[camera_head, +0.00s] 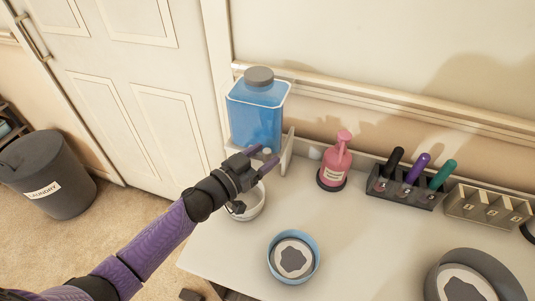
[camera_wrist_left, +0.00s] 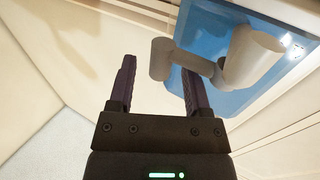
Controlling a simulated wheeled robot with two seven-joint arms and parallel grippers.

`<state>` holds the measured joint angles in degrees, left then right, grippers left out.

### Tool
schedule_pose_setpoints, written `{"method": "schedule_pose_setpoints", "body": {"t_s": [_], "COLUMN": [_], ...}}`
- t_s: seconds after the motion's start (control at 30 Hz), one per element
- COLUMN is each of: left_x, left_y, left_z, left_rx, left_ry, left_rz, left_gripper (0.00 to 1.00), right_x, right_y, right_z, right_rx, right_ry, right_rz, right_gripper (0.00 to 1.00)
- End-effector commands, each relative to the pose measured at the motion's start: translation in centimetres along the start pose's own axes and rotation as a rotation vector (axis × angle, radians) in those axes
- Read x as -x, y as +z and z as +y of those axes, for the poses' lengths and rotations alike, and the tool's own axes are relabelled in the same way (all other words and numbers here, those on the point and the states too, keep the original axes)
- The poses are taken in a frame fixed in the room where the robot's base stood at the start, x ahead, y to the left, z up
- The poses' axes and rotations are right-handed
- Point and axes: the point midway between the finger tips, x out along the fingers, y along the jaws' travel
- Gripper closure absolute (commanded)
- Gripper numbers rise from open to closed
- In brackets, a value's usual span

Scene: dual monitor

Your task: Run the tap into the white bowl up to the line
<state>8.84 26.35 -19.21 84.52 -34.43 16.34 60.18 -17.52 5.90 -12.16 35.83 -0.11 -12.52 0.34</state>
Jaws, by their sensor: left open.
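The clear dispenser (camera_head: 257,118) with blue liquid and a grey cap stands at the back left of the counter. Its pale tap (camera_wrist_left: 240,62) shows in the left wrist view, with a rounded knob at the end of its lever (camera_wrist_left: 160,58). My left gripper (camera_head: 267,160) is open in front of the tap. In the left wrist view the knob lies between the fingertips (camera_wrist_left: 157,72), and I cannot tell whether they touch it. The white bowl (camera_head: 259,208) sits on the counter below, partly hidden by my gripper. I cannot make out its line or contents.
A pink pump bottle (camera_head: 335,163), a rack of pens (camera_head: 405,193) and a small sectioned box (camera_head: 487,208) line the wall. A blue-rimmed bowl (camera_head: 272,262) and a dark grey bowl (camera_head: 508,275) stand in front. A laundry bin (camera_head: 55,178) is on the floor.

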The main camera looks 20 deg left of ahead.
Motion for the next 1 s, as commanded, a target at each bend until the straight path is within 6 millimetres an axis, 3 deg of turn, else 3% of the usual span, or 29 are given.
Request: {"method": "schedule_pose_setpoints", "body": {"t_s": [0.17, 0.43, 0.73, 1.0], "left_x": [-1.5, -1.7, -1.6, -1.6], "left_y": [0.0, 0.0, 0.0, 0.0], "left_z": [0.0, 0.0, 0.0, 0.0], "left_rx": [-0.001, 0.000, 0.000, -0.001], "left_ry": [0.000, 0.000, -0.001, 0.003], "left_rz": [0.000, 0.000, 0.000, -0.001], "left_gripper": [0.37, 0.37, 0.98, 1.00], "right_x": [-0.4, -0.4, -0.4, -0.3], "right_y": [0.1, 0.2, 0.3, 0.3], "right_z": [0.1, 0.2, 0.2, 0.2], "right_rx": [0.001, 0.002, 0.002, 0.002], "right_ry": [0.002, 0.003, 0.004, 0.004], "right_rz": [-0.003, -0.005, -0.006, -0.006], "right_gripper": [0.41, 0.41, 0.41, 0.41]}}
